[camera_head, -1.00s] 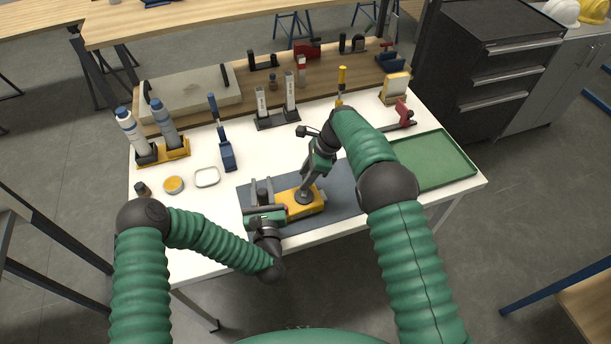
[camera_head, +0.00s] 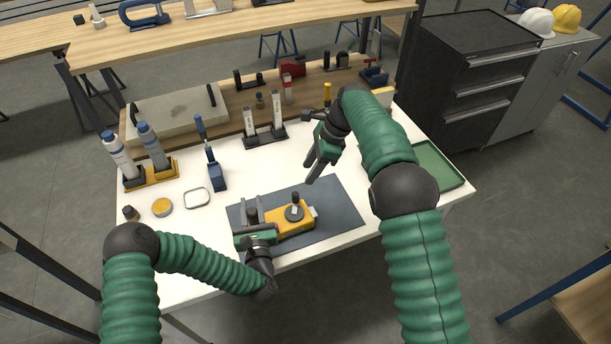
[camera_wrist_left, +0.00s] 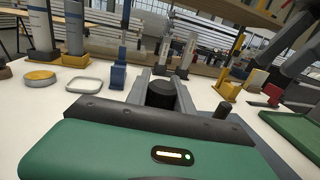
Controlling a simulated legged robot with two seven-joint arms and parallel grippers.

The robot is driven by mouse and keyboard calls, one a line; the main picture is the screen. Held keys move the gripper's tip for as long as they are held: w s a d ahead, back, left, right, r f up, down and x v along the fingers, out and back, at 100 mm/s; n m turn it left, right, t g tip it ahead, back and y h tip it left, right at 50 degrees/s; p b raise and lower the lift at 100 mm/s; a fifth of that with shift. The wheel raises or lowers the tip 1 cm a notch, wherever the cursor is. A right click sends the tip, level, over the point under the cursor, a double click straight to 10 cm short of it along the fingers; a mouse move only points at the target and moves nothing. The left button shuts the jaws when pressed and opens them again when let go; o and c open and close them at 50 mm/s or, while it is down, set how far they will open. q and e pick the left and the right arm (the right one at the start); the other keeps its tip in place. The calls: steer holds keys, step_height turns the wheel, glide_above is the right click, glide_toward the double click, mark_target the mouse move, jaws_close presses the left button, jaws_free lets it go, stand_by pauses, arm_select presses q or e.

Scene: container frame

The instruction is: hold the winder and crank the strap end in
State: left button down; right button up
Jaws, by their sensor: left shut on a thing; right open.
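The yellow winder (camera_head: 275,222) lies on a dark grey mat (camera_head: 337,200). It has a round dark crank disc with an upright knob (camera_head: 295,207) near its right end and a light grey tip at that end. My left gripper (camera_head: 254,224) is shut on the winder's left part. In the left wrist view a dark round cap (camera_wrist_left: 161,94) stands between the grey fingers, and the crank knob (camera_wrist_left: 222,110) shows to the right. My right gripper (camera_head: 314,172) is open and empty, above the mat's back edge, apart from the crank. I cannot make out the strap end.
A green tray (camera_head: 440,168) is at the right, partly behind my right arm. Behind the mat stand a blue-handled tool (camera_head: 216,172) and a dark stand with two pale uprights (camera_head: 265,137). Bottles, a yellow tin (camera_head: 162,207) and a small dish (camera_head: 197,198) are at the left.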

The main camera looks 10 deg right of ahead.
arm_select(q)
steer(key=c, duration=1)
jaws_free()
